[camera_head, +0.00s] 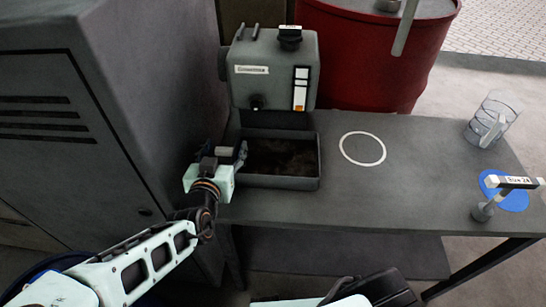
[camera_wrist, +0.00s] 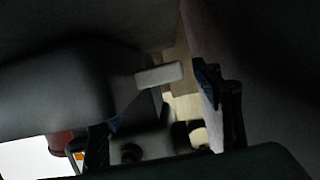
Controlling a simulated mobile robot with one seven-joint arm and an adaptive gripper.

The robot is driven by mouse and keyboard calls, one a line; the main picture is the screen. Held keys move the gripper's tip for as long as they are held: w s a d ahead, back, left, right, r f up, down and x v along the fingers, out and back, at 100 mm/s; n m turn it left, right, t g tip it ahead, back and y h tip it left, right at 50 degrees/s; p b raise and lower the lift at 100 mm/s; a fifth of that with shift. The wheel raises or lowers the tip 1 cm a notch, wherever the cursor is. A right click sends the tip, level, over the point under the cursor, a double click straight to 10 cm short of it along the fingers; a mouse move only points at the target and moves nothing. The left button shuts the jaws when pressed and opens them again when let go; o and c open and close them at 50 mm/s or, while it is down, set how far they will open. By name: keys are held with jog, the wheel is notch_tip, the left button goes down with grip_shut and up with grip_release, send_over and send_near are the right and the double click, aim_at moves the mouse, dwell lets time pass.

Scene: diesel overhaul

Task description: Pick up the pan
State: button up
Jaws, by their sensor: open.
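The pan (camera_head: 278,183) is a dark grey rectangular tray with dark, dirty-looking contents. In the head view it sits on the bench below the front of a grey tank. My gripper (camera_head: 240,153) is at the pan's left end, close to its left wall. Its jaws are open, and two dark fingers stand apart in the wrist view (camera_wrist: 168,120). Nothing is clearly held between them. The wrist view is very dark, and I cannot tell whether a finger touches the pan. The gripper hides part of the pan's left side.
The grey tank (camera_head: 268,85) stands behind the pan. A tall grey cabinet (camera_head: 150,110) rises close on the left. A red drum (camera_head: 370,60) is behind the bench (camera_head: 400,190). A clear jug (camera_head: 491,118) and a labelled tool (camera_head: 485,209) are at the right. The bench middle is free around a white ring (camera_head: 362,134).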

jog(key=shift+c, duration=0.5)
grip_shut()
jog(key=shift+w+r, duration=0.1)
jog(key=shift+r, duration=0.1)
